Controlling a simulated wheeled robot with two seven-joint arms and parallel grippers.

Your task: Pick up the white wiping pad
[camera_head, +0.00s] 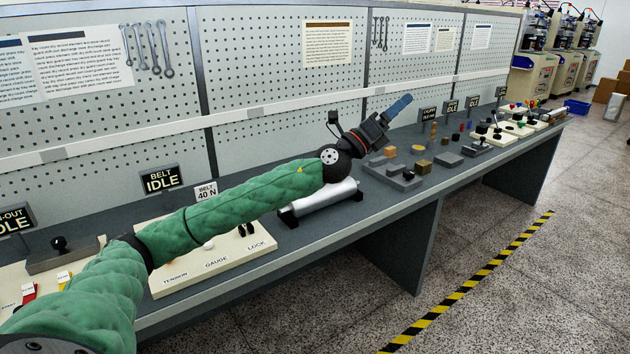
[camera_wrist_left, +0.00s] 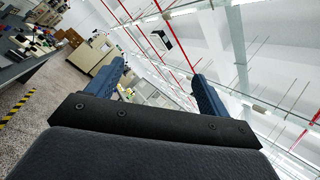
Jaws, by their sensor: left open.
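I cannot make out a white wiping pad in either view. My left gripper (camera_head: 399,106) is at the end of the green arm, raised above the bench in front of the pegboard. Its blue fingers point up and to the right in the head view. In the left wrist view the gripper (camera_wrist_left: 158,74) has its two blue fingers apart, with nothing between them but the distant ceiling and room. My right gripper is in neither view.
The long grey bench (camera_head: 290,233) runs along a pegboard (camera_head: 255,65). A pale roller (camera_head: 322,199) lies in a black cradle below my arm. A cream control panel (camera_head: 215,258) stands left of it. Grey fixtures (camera_head: 392,172) and small blocks fill the bench's right half.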

